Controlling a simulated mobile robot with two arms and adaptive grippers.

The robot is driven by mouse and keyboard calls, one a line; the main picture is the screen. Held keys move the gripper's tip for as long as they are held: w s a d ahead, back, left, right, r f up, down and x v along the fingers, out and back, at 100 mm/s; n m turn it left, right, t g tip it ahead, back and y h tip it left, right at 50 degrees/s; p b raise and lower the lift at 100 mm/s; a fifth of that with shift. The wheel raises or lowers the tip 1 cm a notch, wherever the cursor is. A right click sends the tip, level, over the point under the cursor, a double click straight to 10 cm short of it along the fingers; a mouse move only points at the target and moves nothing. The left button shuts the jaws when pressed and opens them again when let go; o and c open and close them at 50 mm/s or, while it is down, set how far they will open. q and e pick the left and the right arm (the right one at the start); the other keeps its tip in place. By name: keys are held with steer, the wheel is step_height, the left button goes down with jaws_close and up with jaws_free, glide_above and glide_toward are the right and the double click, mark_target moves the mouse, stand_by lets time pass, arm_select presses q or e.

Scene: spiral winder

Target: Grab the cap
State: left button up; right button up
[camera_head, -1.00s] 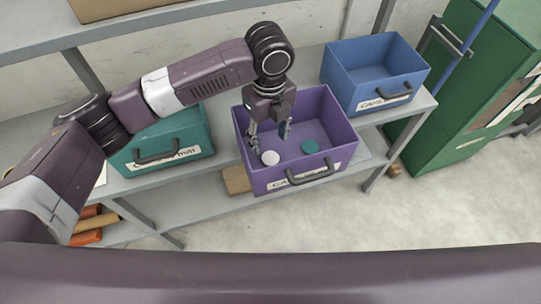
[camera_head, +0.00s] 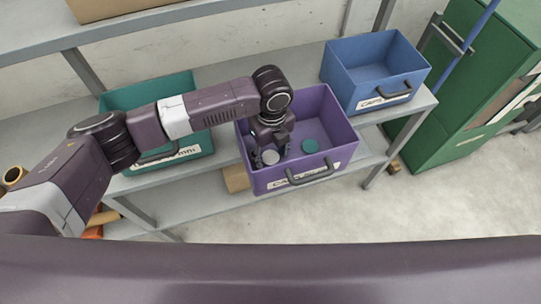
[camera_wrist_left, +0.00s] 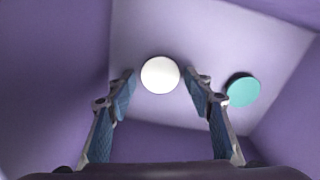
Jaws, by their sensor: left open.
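A white round cap (camera_head: 270,157) lies in the purple bin (camera_head: 340,132). In the left wrist view the white cap (camera_wrist_left: 160,75) is centred just beyond and between my fingertips. A teal round cap (camera_head: 310,146) lies to its right in the same bin; it also shows in the left wrist view (camera_wrist_left: 243,90). My left gripper (camera_head: 270,158) is down inside the bin above the white cap. In the left wrist view its two blue-padded fingers (camera_wrist_left: 161,80) are spread apart with nothing between them. My right gripper is in no view.
The purple bin stands on a grey shelf (camera_head: 215,182), between a teal bin (camera_head: 190,150) at left and a blue bin (camera_head: 375,62) at right. The bin's walls surround my gripper. A green cabinet (camera_head: 460,100) stands at far right.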

arm_select(q)
steer(key=shift+c, duration=0.4)
steer(key=c, duration=0.6)
steer(key=shift+o, duration=0.2)
steer(key=shift+r, duration=0.1)
